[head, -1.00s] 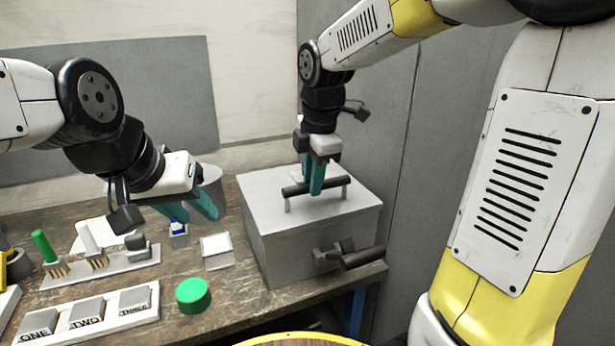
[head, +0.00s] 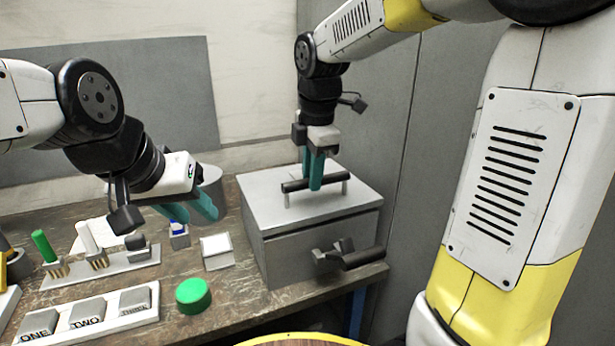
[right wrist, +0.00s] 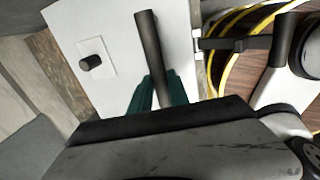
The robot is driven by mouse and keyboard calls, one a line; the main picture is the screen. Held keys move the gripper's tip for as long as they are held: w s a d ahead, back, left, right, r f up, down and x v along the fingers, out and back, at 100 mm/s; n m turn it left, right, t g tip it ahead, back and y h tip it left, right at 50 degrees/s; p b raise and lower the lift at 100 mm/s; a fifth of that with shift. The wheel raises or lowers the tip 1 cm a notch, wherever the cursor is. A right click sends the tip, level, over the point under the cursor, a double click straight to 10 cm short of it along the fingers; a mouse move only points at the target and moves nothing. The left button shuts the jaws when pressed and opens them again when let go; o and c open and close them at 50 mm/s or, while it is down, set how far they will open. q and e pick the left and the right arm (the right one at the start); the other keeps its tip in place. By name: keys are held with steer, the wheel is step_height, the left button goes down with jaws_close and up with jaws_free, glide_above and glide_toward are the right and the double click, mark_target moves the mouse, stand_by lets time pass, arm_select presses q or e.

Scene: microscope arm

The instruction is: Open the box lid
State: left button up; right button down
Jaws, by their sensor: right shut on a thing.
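The grey metal box (head: 285,258) stands at the right end of the workbench. Its lid (head: 262,205) has a black bar handle (head: 332,181) on two posts. A thin seam shows between lid and box front, so the lid looks slightly raised. My right gripper (head: 314,184) is shut on the handle from above. In the right wrist view its teal fingers (right wrist: 158,92) lie on both sides of the handle (right wrist: 150,50), over the pale lid (right wrist: 183,30). My left gripper (head: 188,212) hangs over the bench left of the box, fingers apart and empty.
A black front handle (head: 360,258) sticks out of the box. On the bench are a green round button (head: 193,295), a small white-topped block (head: 216,247), a ONE-TWO-THREE button panel (head: 88,318) and a switch strip (head: 100,268). A grey wall panel (head: 400,130) stands close behind the box.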

steer(key=w+a+r+g, duration=0.2)
steer(key=w+r, duration=0.6)
steer(key=r, duration=0.2)
steer(key=shift+a+h, duration=0.3)
steer(key=shift+r, duration=0.1)
